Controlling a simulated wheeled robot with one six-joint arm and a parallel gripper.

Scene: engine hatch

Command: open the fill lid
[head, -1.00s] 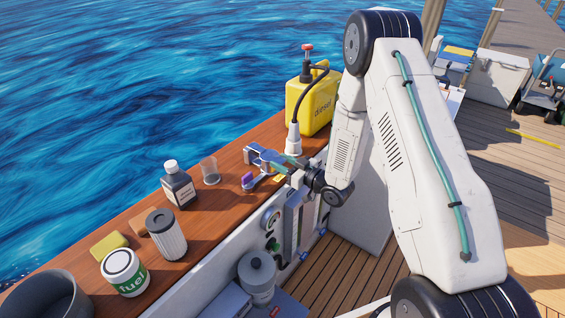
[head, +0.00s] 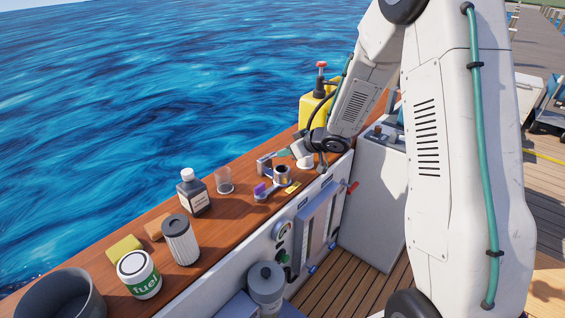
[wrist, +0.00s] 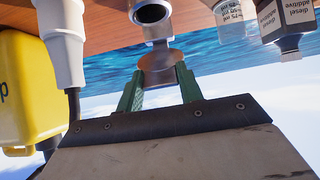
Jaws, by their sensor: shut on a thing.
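The fill lid is a grey metal disc (wrist: 160,68), hinged to the fill neck (wrist: 152,12). It stands raised off the neck, and the neck's dark round opening shows. My gripper (wrist: 158,78) has its green fingers shut on the lid, one on each side. In the head view the fill neck (head: 282,173) is a short grey cup on the wooden top, with the raised lid (head: 265,163) behind it to the left. My gripper (head: 284,154) reaches in there from the right, partly hidden by my wrist.
A white cone-shaped fitting with a hose (wrist: 62,40) and a yellow diesel can (wrist: 22,90) are close by. A clear cup (head: 224,180), a dark bottle (head: 193,190), a white filter (head: 181,240) and a fuel tin (head: 139,275) stand along the wooden top.

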